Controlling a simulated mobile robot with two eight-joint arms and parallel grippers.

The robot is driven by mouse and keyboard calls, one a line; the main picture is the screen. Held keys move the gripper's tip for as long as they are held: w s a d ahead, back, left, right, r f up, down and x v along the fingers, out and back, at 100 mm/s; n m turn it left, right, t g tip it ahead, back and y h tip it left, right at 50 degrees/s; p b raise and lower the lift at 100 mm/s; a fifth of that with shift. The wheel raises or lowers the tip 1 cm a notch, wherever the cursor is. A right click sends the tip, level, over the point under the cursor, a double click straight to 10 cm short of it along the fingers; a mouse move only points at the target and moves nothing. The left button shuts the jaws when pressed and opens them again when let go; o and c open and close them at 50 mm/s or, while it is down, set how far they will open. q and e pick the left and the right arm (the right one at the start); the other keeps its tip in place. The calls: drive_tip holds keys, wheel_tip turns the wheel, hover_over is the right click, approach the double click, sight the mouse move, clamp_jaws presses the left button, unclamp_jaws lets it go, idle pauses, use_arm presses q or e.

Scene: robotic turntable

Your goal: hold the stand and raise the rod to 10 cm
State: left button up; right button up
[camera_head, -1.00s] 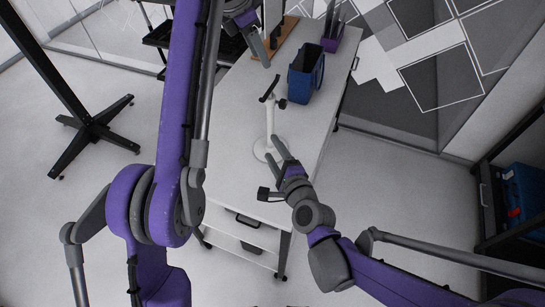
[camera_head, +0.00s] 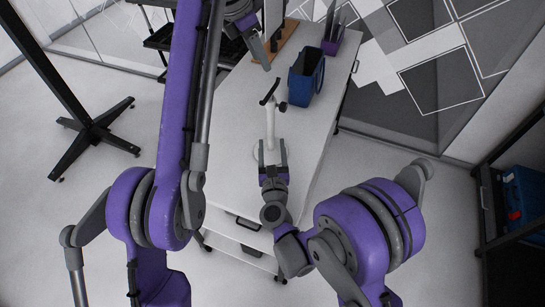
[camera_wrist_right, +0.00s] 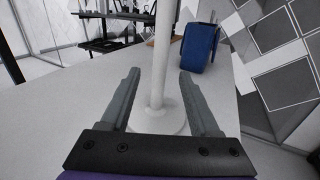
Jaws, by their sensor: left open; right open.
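The white stand (camera_head: 270,128) stands upright on the table, with a round base and a dark cross-piece and knob (camera_head: 273,95) at its top. In the right wrist view the stand's post (camera_wrist_right: 160,60) rises between the two fingers, and its base (camera_wrist_right: 158,122) shows below. My right gripper (camera_head: 271,147) is open, with its fingers on either side of the post low down, apparently not touching it. My left gripper (camera_head: 262,55) is open near the back left of the table, higher than the stand's top and apart from it. The rod cannot be clearly told from the post.
A blue bin (camera_head: 305,78) stands right of the stand; it also shows in the right wrist view (camera_wrist_right: 200,46). Behind are a wooden board (camera_head: 283,42) and a purple holder (camera_head: 332,42). The white table (camera_head: 318,125) is clear to the right of the stand.

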sight(271, 135)
drive_tip(key=w, duration=0.6)
drive_tip(key=shift+a, duration=0.15)
drive_tip(key=shift+c, duration=0.2)
clamp_jaws()
drive_tip(key=shift+s, duration=0.1)
idle(0.9)
